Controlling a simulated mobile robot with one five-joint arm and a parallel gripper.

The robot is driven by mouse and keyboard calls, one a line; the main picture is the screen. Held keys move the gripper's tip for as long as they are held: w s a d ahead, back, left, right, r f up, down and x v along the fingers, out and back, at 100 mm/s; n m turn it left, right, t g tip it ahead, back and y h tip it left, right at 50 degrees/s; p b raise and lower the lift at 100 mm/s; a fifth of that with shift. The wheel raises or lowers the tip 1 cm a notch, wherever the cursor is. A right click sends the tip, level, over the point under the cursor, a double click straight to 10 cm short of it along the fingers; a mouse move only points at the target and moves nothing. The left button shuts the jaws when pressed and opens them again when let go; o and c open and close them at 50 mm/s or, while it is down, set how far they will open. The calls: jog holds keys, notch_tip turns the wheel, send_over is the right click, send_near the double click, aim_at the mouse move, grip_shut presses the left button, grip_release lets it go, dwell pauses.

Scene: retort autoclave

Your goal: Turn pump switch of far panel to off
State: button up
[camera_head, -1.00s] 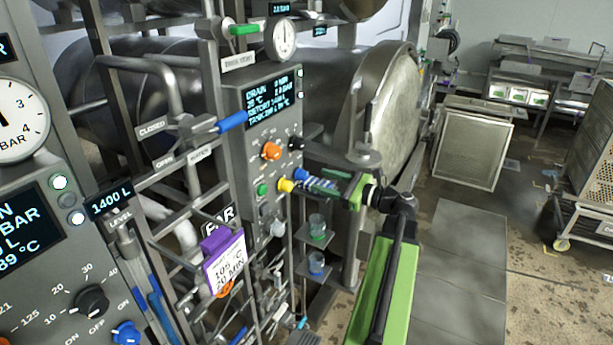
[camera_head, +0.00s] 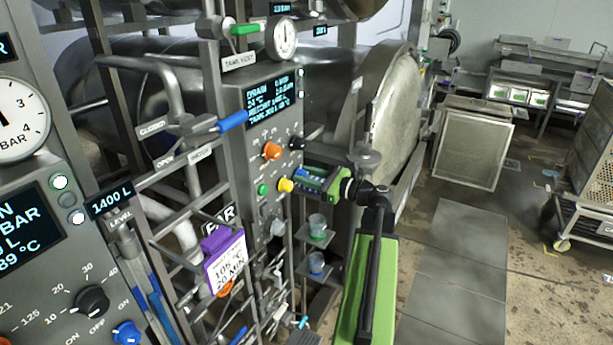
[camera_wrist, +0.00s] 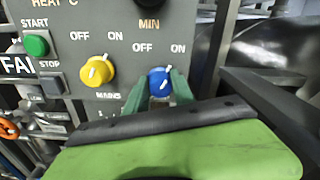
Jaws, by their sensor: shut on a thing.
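The far panel (camera_head: 242,125) stands in the middle of the head view, with a lit display at its top. In the wrist view, a blue knob (camera_wrist: 158,88) sits at the panel's lower right under OFF and ON marks. My gripper (camera_wrist: 160,80) is shut on the blue knob, one green finger on each side. In the head view my gripper (camera_head: 306,180) reaches the panel from the right.
A yellow MAINS knob (camera_wrist: 97,71) sits just left of my gripper. The green START button (camera_wrist: 36,44) and the STOP button (camera_wrist: 51,86) lie further left. An orange knob (camera_head: 271,151) is above. A shelf with cups (camera_head: 317,226) stands below my arm.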

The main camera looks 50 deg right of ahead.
grip_shut()
jog(key=shift+n, duration=0.3)
jog(key=n, duration=0.4)
jog(key=shift+a+n, duration=0.1)
jog(key=shift+n, duration=0.2)
jog(key=n, duration=0.6)
jog(key=shift+f+n, duration=0.1)
jog(key=shift+n, duration=0.3)
jog(key=o, duration=0.9)
grip_release()
